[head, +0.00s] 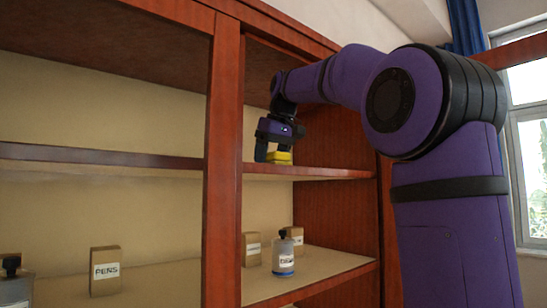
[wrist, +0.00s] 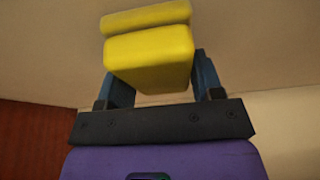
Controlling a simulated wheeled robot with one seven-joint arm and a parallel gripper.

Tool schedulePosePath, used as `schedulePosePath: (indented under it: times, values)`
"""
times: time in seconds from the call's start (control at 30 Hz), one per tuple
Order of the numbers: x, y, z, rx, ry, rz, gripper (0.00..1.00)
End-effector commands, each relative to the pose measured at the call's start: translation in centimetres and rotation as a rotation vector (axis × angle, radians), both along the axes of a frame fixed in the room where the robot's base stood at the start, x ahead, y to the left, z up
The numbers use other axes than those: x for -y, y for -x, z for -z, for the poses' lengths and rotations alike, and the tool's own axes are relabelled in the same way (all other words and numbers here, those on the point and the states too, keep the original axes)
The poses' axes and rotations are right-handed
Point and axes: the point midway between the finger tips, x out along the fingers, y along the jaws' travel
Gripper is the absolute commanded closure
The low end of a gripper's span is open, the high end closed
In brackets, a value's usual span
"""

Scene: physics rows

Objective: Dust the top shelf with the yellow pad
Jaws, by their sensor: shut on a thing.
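The yellow pad (wrist: 150,55) is a soft-edged block between the two fingers of my gripper (wrist: 160,85), which is shut on it. In the head view the pad (head: 279,157) is low under my gripper (head: 272,150), at the top shelf (head: 310,171) of the right bay. The pad's underside appears to be at the shelf surface, but I cannot tell whether it touches. The shelf's top surface is seen edge-on in the head view, so most of it is hidden.
A wooden upright (head: 224,160) divides the bays, left of my gripper. The lower shelf holds a bottle (head: 283,256), small boxes (head: 252,249), a box marked PENS (head: 105,270) and another bottle (head: 15,285). The cabinet's right side wall (head: 335,215) is close to my arm.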

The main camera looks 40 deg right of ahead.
Motion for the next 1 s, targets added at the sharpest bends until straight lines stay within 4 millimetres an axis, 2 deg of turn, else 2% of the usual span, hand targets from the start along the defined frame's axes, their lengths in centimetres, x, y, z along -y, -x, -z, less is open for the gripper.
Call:
schedulePosePath:
  times: [0.43, 0.77, 1.0]
  values:
    - [3.4, -0.2, 0.3, -0.003, 0.000, 0.004, 0.66]
    - [4.7, -0.2, 0.4, -0.005, 0.000, 0.005, 0.66]
    - [6.5, -0.3, 0.4, -0.008, 0.000, 0.008, 0.66]
